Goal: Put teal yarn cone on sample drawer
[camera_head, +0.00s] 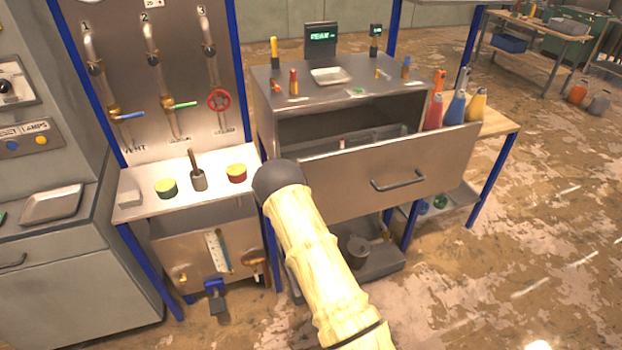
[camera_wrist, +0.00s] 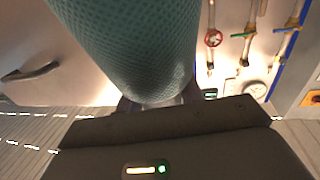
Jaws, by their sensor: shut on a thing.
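The teal yarn cone (camera_wrist: 130,40), with a fine mesh-like texture, fills the upper middle of the wrist view. My gripper (camera_wrist: 158,103) is shut on it; the cone hides most of the fingers. In the head view my own arm hides both the gripper and the cone. The sample drawer (camera_head: 345,178) is pulled open from the metal cabinet, with a dark handle on its front. Its inside is partly visible behind the front panel. The drawer front (camera_wrist: 75,80) also shows at the left of the wrist view, beyond the cone.
Red, blue and yellow bottles (camera_head: 457,108) stand at the drawer's right end. The cabinet top (camera_head: 345,95) holds a scale and small tools. Left is a valve panel (camera_head: 165,75) above a small bench with green and red round pieces.

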